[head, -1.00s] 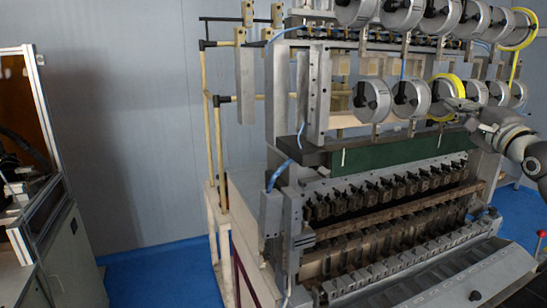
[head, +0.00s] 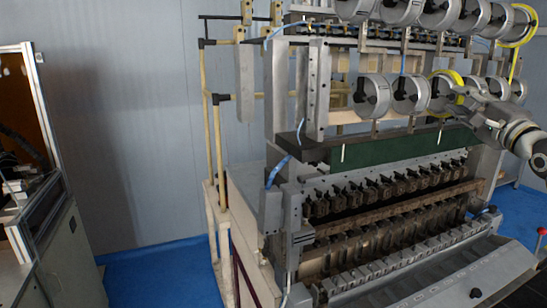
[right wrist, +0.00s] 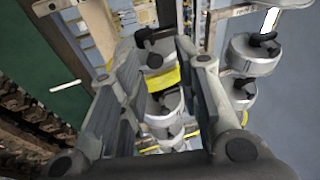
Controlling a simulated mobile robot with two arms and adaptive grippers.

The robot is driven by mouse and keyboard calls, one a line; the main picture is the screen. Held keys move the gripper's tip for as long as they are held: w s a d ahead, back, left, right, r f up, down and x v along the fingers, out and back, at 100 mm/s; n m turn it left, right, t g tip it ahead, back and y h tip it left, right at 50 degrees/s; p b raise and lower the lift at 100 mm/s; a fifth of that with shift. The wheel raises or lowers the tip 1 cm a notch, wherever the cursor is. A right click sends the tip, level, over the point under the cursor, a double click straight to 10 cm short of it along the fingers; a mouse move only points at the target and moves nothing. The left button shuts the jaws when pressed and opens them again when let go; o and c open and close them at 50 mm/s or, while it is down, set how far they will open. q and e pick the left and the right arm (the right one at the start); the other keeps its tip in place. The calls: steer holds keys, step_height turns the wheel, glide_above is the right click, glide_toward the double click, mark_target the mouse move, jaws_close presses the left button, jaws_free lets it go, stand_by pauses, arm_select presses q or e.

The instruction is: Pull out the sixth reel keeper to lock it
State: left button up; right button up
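Silver reels hang in an upper row (head: 438,14) and a lower row (head: 371,98) on the coil winder, with black keepers at their centres. A lower-row reel with yellow wire (head: 441,94) is beside my right gripper (head: 463,97). In the right wrist view, the two fingers of my right gripper (right wrist: 158,55) are spread apart. A reel's black keeper (right wrist: 151,39) shows in the gap between them, with yellow wire (right wrist: 163,79) just below; I see no contact. Which keeper is the sixth I cannot tell. My left gripper is out of view.
Other reels (right wrist: 253,54) hang close to the right finger in the wrist view. A dark green panel (head: 405,147) lies below the lower row, above the winder's rows of clamps (head: 385,190). Another machine (head: 50,200) stands at far left, with clear blue floor between.

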steer(key=s+b, duration=0.4)
steer(key=s, duration=0.2)
steer(key=shift+s+d, duration=0.15)
steer(key=shift+d, duration=0.2)
